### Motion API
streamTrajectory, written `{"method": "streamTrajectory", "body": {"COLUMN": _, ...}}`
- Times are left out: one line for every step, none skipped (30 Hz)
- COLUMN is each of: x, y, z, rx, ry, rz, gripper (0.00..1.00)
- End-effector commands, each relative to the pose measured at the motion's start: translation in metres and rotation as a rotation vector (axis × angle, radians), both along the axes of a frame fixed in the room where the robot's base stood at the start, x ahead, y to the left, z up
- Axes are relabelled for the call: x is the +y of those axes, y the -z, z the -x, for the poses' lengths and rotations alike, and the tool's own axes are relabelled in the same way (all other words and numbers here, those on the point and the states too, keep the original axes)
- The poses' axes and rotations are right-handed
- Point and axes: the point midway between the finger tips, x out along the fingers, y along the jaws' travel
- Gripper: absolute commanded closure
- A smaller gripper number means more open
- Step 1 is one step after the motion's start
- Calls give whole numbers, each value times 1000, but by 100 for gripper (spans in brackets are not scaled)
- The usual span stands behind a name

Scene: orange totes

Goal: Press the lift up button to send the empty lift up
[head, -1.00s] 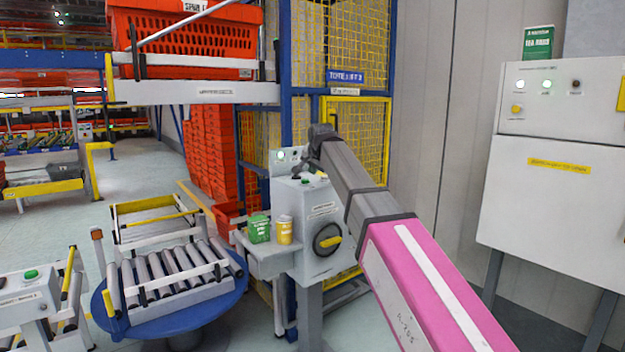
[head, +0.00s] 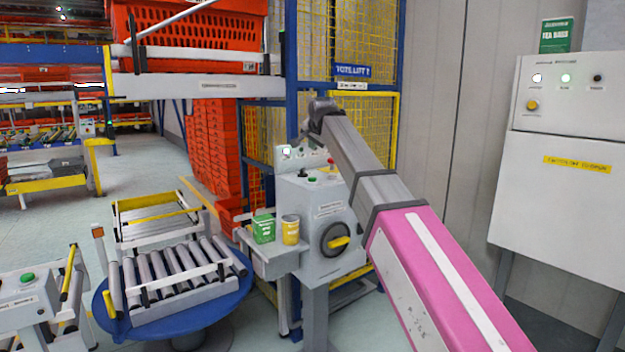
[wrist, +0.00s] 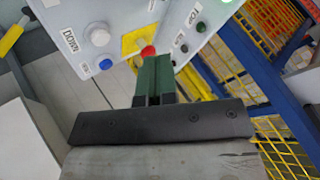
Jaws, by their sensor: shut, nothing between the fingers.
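The grey lift control box (head: 322,225) stands in front of the caged tote lift (head: 350,68). A green button (head: 312,180) and a red button (head: 331,164) show on its top. I cannot tell which is the lift up button. My gripper (wrist: 153,62) is shut and empty, its green fingertips just below the red button in the picture; contact cannot be told.
A shelf on the box holds a green tin (head: 263,228) and a yellow tin (head: 290,230). A roller turntable (head: 170,270) stands to the left. Stacked orange totes (head: 215,145) stand behind. A white cabinet (head: 560,170) stands at the right.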

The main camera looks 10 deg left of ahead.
Motion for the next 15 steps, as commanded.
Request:
{"method": "streamTrajectory", "body": {"x": 0, "y": 4, "z": 1, "rx": 0, "ry": 0, "rz": 0, "gripper": 100}}
{"method": "streamTrajectory", "body": {"x": 0, "y": 6, "z": 1, "rx": 0, "ry": 0, "rz": 0, "gripper": 100}}
{"method": "streamTrajectory", "body": {"x": -1, "y": 9, "z": 1, "rx": 0, "ry": 0, "rz": 0, "gripper": 100}}
{"method": "streamTrajectory", "body": {"x": -1, "y": 12, "z": 1, "rx": 0, "ry": 0, "rz": 0, "gripper": 100}}
{"method": "streamTrajectory", "body": {"x": -1, "y": 15, "z": 1, "rx": 0, "ry": 1, "rz": 1, "gripper": 100}}
{"method": "streamTrajectory", "body": {"x": -1, "y": 20, "z": 1, "rx": 1, "ry": 0, "rz": 1, "gripper": 100}}
{"method": "streamTrajectory", "body": {"x": -1, "y": 23, "z": 1, "rx": 2, "ry": 1, "rz": 1, "gripper": 100}}
{"method": "streamTrajectory", "body": {"x": -1, "y": 27, "z": 1, "rx": 2, "ry": 1, "rz": 1, "gripper": 100}}
{"method": "streamTrajectory", "body": {"x": -1, "y": 32, "z": 1, "rx": 2, "ry": 1, "rz": 1, "gripper": 100}}
{"method": "streamTrajectory", "body": {"x": -1, "y": 35, "z": 1, "rx": 1, "ry": 0, "rz": 1, "gripper": 100}}
{"method": "streamTrajectory", "body": {"x": -1, "y": 39, "z": 1, "rx": 1, "ry": 0, "rz": 1, "gripper": 100}}
{"method": "streamTrajectory", "body": {"x": -1, "y": 44, "z": 1, "rx": 1, "ry": 0, "rz": 1, "gripper": 100}}
{"method": "streamTrajectory", "body": {"x": -1, "y": 48, "z": 1, "rx": 1, "ry": 0, "rz": 1, "gripper": 100}}
{"method": "streamTrajectory", "body": {"x": -1, "y": 52, "z": 1, "rx": 2, "ry": 1, "rz": 1, "gripper": 100}}
{"method": "streamTrajectory", "body": {"x": -1, "y": 58, "z": 1, "rx": 2, "ry": 1, "rz": 1, "gripper": 100}}
